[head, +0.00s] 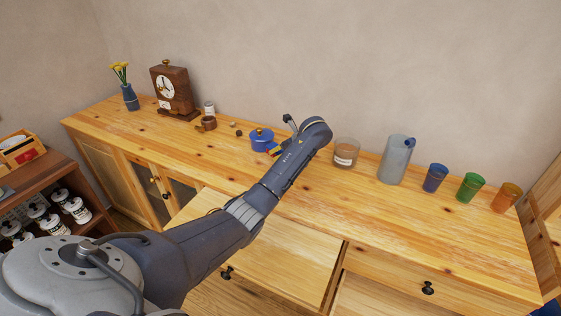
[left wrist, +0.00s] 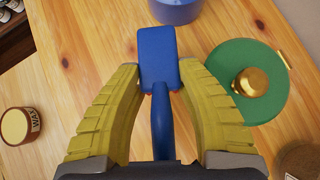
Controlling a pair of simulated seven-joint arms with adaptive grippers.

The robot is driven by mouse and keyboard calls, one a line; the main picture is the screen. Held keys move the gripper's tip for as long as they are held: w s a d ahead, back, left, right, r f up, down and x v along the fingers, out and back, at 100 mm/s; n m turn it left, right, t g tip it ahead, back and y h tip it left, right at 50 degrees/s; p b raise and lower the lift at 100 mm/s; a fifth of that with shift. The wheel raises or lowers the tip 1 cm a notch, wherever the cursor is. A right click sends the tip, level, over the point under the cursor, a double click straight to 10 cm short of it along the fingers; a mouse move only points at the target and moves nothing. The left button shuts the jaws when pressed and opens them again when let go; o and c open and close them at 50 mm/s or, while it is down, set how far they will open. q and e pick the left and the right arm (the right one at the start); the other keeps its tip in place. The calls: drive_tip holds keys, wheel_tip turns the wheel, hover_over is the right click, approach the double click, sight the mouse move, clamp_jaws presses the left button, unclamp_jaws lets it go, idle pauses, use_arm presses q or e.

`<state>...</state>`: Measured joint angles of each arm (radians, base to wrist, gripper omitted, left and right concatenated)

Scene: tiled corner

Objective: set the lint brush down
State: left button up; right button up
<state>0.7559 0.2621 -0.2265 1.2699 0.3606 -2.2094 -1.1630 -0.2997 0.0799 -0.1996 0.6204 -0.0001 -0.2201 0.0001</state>
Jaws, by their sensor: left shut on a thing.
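The lint brush (left wrist: 158,58) is blue, with a flat rectangular head and a slim handle. In the left wrist view its handle runs between the yellow fingers of my left gripper (left wrist: 159,76), which is shut on it. In the head view my left gripper (head: 274,150) is over the wooden sideboard top (head: 310,200), mostly hidden by my own arm. The brush cannot be made out clearly there. Whether it touches the wood cannot be told. My right gripper is in neither view.
A green round lid with a gold knob (left wrist: 247,82) lies close right of the fingers. A wax jar (left wrist: 20,126) stands left. A blue pot (head: 261,139), glass candle (head: 346,153), grey pitcher (head: 395,160) and coloured cups stand along the back. The front right top is clear.

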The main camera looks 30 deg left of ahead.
use_arm(q)
drive_tip(key=shift+f, duration=2.05)
drive_tip(key=shift+f, duration=0.2)
drive_tip(key=o, duration=1)
drive_tip(key=shift+c, duration=0.2)
drive_tip(key=shift+r, duration=0.1)
drive_tip(key=shift+d+r, duration=0.15)
drive_tip(key=shift+r, duration=0.05)
drive_tip(key=v, duration=1)
drive_tip(key=shift+s+d+r, duration=0.1)
drive_tip(key=shift+d+r, duration=0.15)
drive_tip(key=shift+d, duration=0.05)
drive_tip(key=shift+d+r, duration=0.15)
drive_tip(key=shift+r, duration=0.05)
drive_tip(key=shift+c, duration=0.4)
drive_tip(key=shift+s+d+r, duration=0.1)
drive_tip(key=shift+r, duration=0.05)
drive_tip(key=c, duration=0.4)
